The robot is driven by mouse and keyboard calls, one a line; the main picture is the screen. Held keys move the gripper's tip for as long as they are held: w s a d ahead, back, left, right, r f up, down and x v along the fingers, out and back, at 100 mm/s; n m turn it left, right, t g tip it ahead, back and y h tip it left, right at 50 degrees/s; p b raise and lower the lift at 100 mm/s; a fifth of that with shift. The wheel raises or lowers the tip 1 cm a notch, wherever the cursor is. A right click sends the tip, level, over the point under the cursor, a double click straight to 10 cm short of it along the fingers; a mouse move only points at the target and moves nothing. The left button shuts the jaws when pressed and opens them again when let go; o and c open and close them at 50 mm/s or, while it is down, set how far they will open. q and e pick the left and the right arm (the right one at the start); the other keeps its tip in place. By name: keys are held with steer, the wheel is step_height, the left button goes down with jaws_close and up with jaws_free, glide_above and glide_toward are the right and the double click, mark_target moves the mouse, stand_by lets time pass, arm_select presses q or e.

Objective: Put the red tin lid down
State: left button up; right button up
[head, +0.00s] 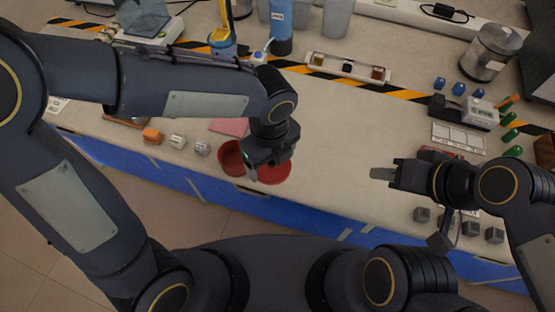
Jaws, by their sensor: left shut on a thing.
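My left gripper (253,174) points down near the table's front edge and is shut on a red round piece, the red tin lid (276,173), partly hidden by the gripper. Another red round thing (229,158), which looks like the open tin, is just left of the gripper and partly covered by it. I cannot tell whether the lid touches the table or the tin. My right gripper (381,173) points left over the front of the table, away from the red things. Its fingers are too small and dark to show whether they are apart.
A pink sheet (230,126) lies behind the red things. The table's middle (340,125) is clear.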

arm_select(q)
steer(key=w+f, duration=0.2)
steer(key=f, duration=0.1)
steer(key=w+d+f, duration=0.1)
steer(key=w+f, duration=0.1)
steer(key=shift+d+f, duration=0.1)
steer(key=shift+f, duration=1.7)
steer(key=shift+f, duration=0.1)
steer(key=shift+f+b, duration=0.15)
steer(key=shift+b, duration=0.25)
steer(key=o, duration=0.9)
step_height(320, 180, up, 12)
steer(key=shift+r+p, duration=0.25)
steer(key=shift+p, duration=0.45)
